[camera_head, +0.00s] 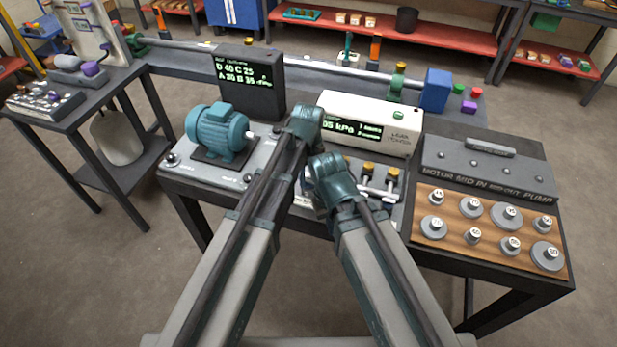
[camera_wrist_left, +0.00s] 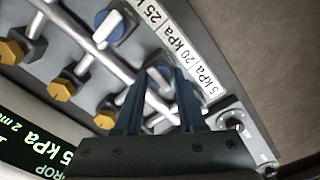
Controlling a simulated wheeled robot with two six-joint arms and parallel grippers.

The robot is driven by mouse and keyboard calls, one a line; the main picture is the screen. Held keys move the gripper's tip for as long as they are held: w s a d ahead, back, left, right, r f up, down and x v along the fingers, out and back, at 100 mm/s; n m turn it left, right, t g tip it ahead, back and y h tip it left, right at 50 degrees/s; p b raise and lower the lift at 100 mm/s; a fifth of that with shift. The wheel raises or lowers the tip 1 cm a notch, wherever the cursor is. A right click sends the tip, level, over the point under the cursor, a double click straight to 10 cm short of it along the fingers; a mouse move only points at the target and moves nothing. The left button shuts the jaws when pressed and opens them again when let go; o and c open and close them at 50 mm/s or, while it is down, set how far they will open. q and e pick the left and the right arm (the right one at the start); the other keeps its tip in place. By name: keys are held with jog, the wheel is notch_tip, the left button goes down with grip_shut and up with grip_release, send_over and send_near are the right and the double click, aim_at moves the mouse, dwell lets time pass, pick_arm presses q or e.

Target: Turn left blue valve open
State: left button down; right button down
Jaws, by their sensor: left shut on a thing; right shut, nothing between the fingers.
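In the left wrist view, a blue valve (camera_wrist_left: 158,68) with a white handle sits on the grey panel, between the fingers of my left gripper (camera_wrist_left: 162,76), which is shut on it. A second blue valve (camera_wrist_left: 120,27) with a white handle stands clear, further up and left. In the head view, my left gripper (camera_head: 305,122) is over the middle of the bench; its fingertips and the blue valves are hidden by my arms. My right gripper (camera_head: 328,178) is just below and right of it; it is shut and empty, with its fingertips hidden.
A blue-green motor (camera_head: 217,132) stands left on the bench. A white display box (camera_head: 370,122) is behind my grippers. Several weights (camera_head: 432,227) sit on a wooden board at right.

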pick_arm(q)
jog(key=m, duration=0.3)
jog(key=shift+m, duration=0.4)
jog(key=m, duration=0.4)
jog(key=shift+m, duration=0.3)
jog(key=m, duration=0.4)
jog(key=shift+m, duration=2.4)
jog(key=c, duration=0.5)
grip_release()
jog(key=shift+r, duration=0.15)
